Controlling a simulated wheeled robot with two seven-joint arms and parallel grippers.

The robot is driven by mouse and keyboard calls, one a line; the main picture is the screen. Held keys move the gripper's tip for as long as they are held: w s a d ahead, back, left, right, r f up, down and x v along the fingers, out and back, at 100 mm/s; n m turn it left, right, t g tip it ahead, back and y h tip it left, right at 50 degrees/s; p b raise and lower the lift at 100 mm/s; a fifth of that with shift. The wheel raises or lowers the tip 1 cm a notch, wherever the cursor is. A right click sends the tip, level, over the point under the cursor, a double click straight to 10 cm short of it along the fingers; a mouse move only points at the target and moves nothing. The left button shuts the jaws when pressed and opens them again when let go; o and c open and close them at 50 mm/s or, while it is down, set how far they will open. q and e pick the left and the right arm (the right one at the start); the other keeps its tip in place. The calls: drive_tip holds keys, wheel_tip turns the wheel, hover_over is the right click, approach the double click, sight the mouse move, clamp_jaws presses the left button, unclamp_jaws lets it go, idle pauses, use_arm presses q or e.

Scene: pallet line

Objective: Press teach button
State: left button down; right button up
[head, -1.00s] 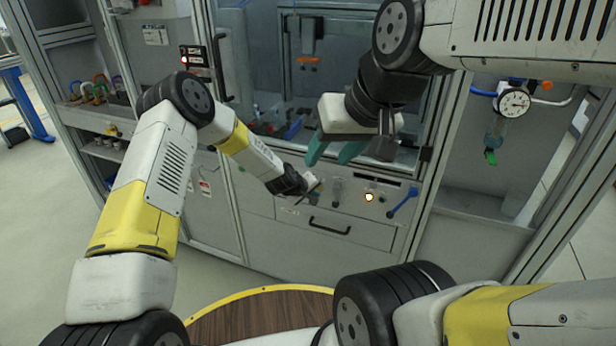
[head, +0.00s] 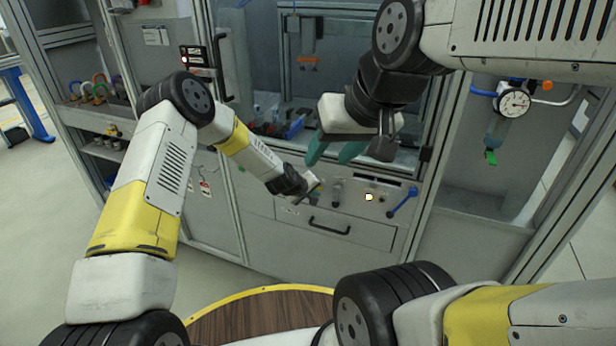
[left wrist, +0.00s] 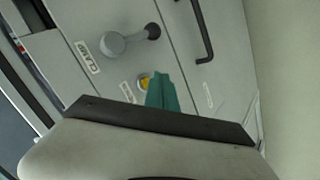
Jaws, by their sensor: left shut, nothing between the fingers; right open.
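A yellow button (left wrist: 145,82) sits on the grey panel in the left wrist view, partly covered by my left gripper. A small label (left wrist: 128,92) stands beside it, too small to read surely. My left gripper (left wrist: 163,90) is shut and empty, its teal fingertips at the right edge of the button. I cannot tell whether they touch it. In the head view my left gripper (head: 318,190) is at the cabinet's control panel, and its fingers are hardly visible. My right gripper (head: 332,152) is open and empty, above the panel.
A grey knob on a stem (left wrist: 115,43) stands out near the label CLAMP. A lit lamp (head: 369,197) and a blue lever (head: 403,202) are on the panel's right. A drawer with a black handle (head: 329,227) is below. A gauge (head: 514,103) hangs at right.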

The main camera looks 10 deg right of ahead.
use_arm(q)
drive_tip(key=shift+w+d, duration=0.1)
drive_tip(key=shift+w+d, duration=0.15)
drive_tip(key=shift+w, duration=0.05)
drive_tip(key=shift+w+d, duration=0.2)
drive_tip(key=shift+w, duration=0.2)
idle(0.9)
idle(0.3)
drive_tip(key=shift+s+a, duration=0.5)
drive_tip(key=shift+s, duration=0.2)
drive_tip(key=s+a, duration=0.1)
drive_tip(key=s, duration=0.1)
drive_tip(key=s+a, duration=0.1)
drive_tip(key=s, duration=0.1)
drive_tip(key=shift+s+a, duration=0.1)
drive_tip(key=shift+a, duration=0.25)
idle(0.3)
